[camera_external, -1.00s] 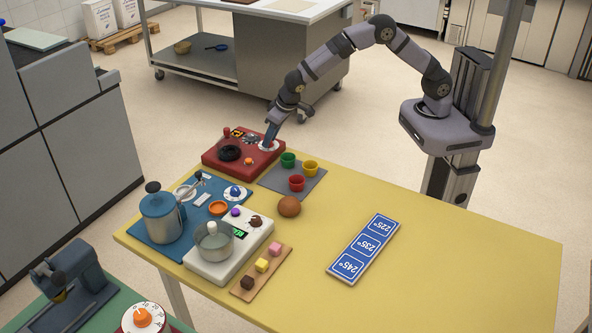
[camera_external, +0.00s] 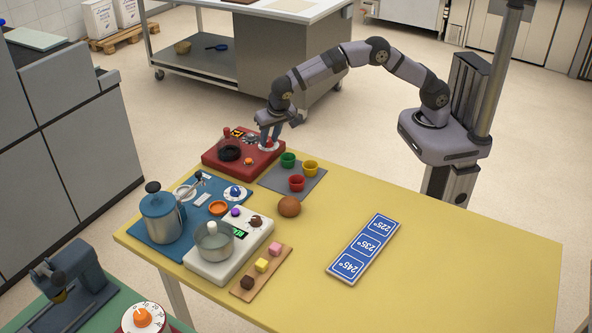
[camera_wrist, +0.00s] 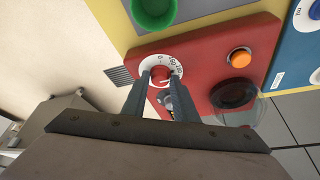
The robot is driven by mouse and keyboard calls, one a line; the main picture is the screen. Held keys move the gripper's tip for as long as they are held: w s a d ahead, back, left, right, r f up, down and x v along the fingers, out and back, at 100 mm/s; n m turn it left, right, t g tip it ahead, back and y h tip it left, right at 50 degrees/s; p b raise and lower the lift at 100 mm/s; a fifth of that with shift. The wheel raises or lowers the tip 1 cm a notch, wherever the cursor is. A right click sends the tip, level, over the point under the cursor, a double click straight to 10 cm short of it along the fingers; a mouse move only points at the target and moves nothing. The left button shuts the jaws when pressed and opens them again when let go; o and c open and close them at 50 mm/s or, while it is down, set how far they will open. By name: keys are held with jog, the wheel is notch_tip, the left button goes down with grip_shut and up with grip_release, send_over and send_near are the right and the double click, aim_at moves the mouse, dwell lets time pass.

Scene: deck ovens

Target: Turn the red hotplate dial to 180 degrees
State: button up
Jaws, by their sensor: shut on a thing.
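The red hotplate (camera_external: 222,161) stands at the table's far left corner and fills the middle of the wrist view (camera_wrist: 205,60). Its red dial (camera_wrist: 160,70) sits on a round white scale (camera_wrist: 158,60) near one end. A "0" shows on the scale, with larger numbers to its right that are small and partly hidden. My gripper (camera_wrist: 160,74) has a finger on each side of the dial and is shut on it. In the external view my gripper (camera_external: 268,143) points down at the dial, which is mostly hidden there. The exact dial setting cannot be read.
The hotplate also carries an orange button (camera_wrist: 239,58) and a dark round part under clear glass (camera_wrist: 234,95). Green, yellow and red cups stand on a grey mat (camera_external: 304,171) close by. A blue board (camera_external: 182,254) with a pot lies nearer. The table's right side (camera_external: 460,270) is mostly clear.

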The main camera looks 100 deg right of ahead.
aim_at(274, 150)
jog(key=shift+f, duration=0.1)
jog(key=o, duration=1)
jog(key=shift+a+r, duration=0.15)
jog(key=shift+r, duration=0.25)
jog(key=b+v, duration=0.1)
jog(key=v, duration=0.5)
jog(key=shift+s+a+r, duration=0.1)
jog(key=shift+a+r, duration=0.05)
jog(key=shift+r, duration=0.15)
